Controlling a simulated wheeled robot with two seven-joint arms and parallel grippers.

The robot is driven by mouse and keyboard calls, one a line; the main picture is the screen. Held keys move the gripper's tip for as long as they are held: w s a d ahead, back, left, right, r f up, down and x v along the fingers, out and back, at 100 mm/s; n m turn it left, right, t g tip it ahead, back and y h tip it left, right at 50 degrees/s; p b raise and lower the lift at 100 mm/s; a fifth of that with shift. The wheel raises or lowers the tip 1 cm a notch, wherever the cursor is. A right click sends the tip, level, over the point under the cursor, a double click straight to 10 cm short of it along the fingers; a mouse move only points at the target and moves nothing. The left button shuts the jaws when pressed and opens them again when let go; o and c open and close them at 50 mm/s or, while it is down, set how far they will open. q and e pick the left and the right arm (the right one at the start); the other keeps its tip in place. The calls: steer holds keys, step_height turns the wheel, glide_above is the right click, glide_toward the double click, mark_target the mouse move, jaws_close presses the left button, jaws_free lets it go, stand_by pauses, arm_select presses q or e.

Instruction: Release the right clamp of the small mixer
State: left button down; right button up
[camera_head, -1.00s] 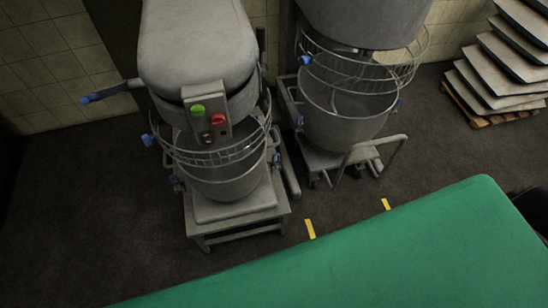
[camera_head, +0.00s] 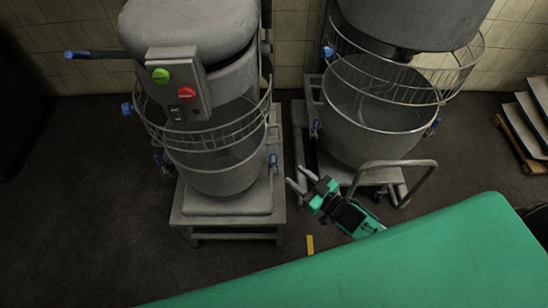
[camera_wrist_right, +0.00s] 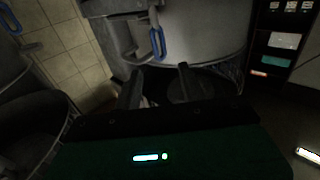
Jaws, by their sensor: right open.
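The small mixer (camera_head: 190,50) stands at left in the head view, with a steel bowl (camera_head: 215,172) below its wire guard. Its right clamp (camera_head: 272,161) has a blue handle at the bowl's right side. My right gripper (camera_head: 296,177) is open and empty, just right of and slightly below that clamp, apart from it. In the right wrist view a blue loop-shaped clamp handle (camera_wrist_right: 157,43) lies beyond the two spread fingers (camera_wrist_right: 159,82), nearly between them. My left gripper is not in view.
A larger mixer bowl (camera_head: 375,105) on a wheeled trolley with a curved handle (camera_head: 405,165) stands close right of my right gripper. A green surface (camera_head: 400,260), perhaps my own body, fills the lower right. Stacked trays (camera_head: 535,115) stand at far right.

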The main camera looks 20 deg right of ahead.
mark_target(276, 160)
steer(key=x, duration=1)
steer(key=shift+w+a+f, duration=0.1)
steer(key=shift+w+a, duration=0.05)
steer(key=shift+w, duration=0.25)
jaws_close()
